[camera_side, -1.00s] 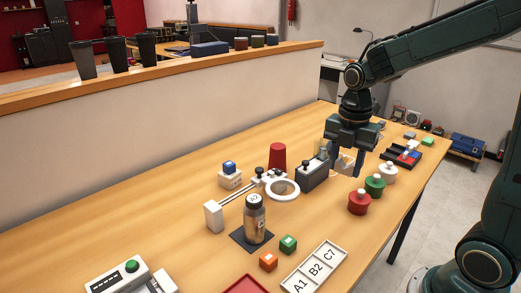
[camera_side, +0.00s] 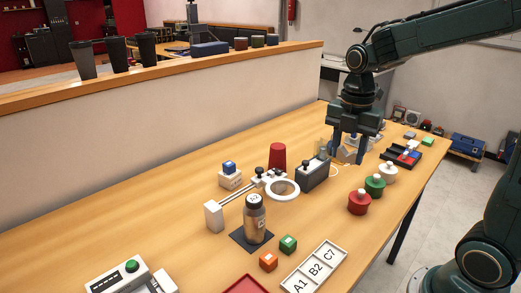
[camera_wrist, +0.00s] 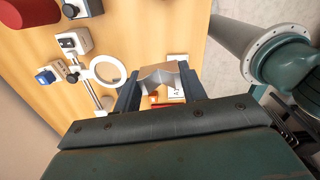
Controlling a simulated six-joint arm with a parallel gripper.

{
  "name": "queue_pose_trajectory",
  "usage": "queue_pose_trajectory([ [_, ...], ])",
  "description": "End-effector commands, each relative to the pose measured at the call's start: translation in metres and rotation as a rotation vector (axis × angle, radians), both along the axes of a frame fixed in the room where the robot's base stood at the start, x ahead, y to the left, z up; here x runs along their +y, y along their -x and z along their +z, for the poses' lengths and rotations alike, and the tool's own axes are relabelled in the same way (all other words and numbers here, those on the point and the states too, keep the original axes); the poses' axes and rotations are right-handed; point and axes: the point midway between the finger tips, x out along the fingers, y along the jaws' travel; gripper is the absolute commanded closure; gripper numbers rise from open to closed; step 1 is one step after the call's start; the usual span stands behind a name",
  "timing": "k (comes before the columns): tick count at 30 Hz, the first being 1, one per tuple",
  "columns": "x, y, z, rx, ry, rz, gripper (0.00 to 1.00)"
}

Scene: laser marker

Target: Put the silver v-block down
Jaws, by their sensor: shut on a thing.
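The silver v-block (camera_wrist: 160,76) is between the two fingers of my gripper (camera_wrist: 159,88) in the wrist view, with its notch facing the palm. In the side view my gripper (camera_side: 347,148) points down over the right rear of the table, shut on the v-block (camera_side: 346,155), which is partly hidden by a finger. I cannot tell whether the block's underside touches anything.
A dark grey box (camera_side: 313,175) stands just left of my gripper, with a red cup (camera_side: 278,157) beyond it. Red (camera_side: 359,202), green (camera_side: 375,185) and white (camera_side: 388,172) knobbed pieces stand in front. A black tray (camera_side: 401,157) is to the right.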

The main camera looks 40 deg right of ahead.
Motion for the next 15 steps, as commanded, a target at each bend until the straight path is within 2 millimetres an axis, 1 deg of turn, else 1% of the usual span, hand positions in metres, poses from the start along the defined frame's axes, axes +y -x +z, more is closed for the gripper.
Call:
queue_pose_trajectory([
  [5,0.001,-0.008,0.001,0.0,0.0,-0.002,0.81],
  [8,0.003,-0.018,0.002,0.001,0.0,-0.004,0.81],
  [11,0.006,-0.033,0.004,0.001,0.0,-0.008,0.81],
  [15,0.012,-0.062,0.006,0.001,0.0,-0.017,0.81],
])
